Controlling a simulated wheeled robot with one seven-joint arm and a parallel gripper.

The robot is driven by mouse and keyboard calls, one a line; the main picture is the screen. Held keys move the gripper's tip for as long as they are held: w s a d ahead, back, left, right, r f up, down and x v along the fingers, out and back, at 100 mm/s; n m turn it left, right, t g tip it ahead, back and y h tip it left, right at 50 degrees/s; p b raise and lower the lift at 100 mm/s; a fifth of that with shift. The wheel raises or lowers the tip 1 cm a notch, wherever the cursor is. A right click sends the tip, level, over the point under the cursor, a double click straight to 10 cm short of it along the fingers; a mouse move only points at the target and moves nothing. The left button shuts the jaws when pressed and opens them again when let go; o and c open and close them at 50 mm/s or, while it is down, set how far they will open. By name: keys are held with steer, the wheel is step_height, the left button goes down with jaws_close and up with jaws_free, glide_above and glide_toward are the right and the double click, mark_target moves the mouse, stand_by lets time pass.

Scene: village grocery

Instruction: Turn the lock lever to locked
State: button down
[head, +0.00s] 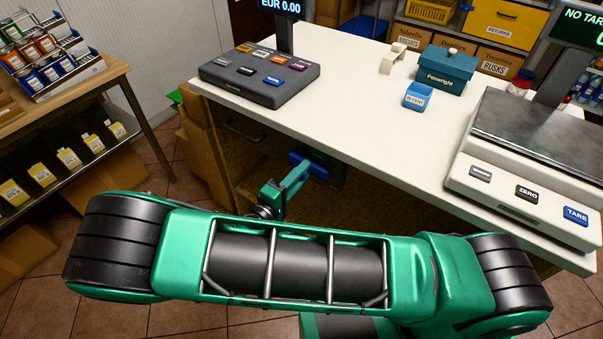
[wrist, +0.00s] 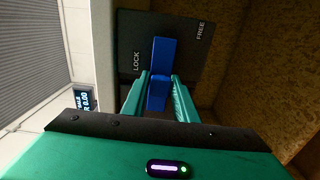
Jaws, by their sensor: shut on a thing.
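The blue lock lever (wrist: 162,58) is on a dark plate (wrist: 185,40) in the wrist view. The plate has LOCK written at its left and FREE at its upper right. The lever points up the picture, between the two words and nearer LOCK. My gripper (wrist: 160,88) is shut on the lever, one green finger on each side. In the head view my gripper (head: 298,178) reaches the front of the counter, below the top. A blue bit of the lever (head: 318,171) shows there; the plate is mostly hidden.
The white counter top (head: 340,100) overhangs the lever. A keypad (head: 260,75), a teal box (head: 446,70) and a scale (head: 530,140) stand on it. A brown panel (wrist: 265,90) lies right of the plate. A display rack (head: 60,110) stands at the left.

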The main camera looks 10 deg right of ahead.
steer(key=shift+a+f, duration=0.1)
steer(key=c, duration=1.5)
jaws_free()
steer(key=v, duration=1)
steer(key=shift+s+a, duration=0.2)
steer(key=shift+s, duration=0.05)
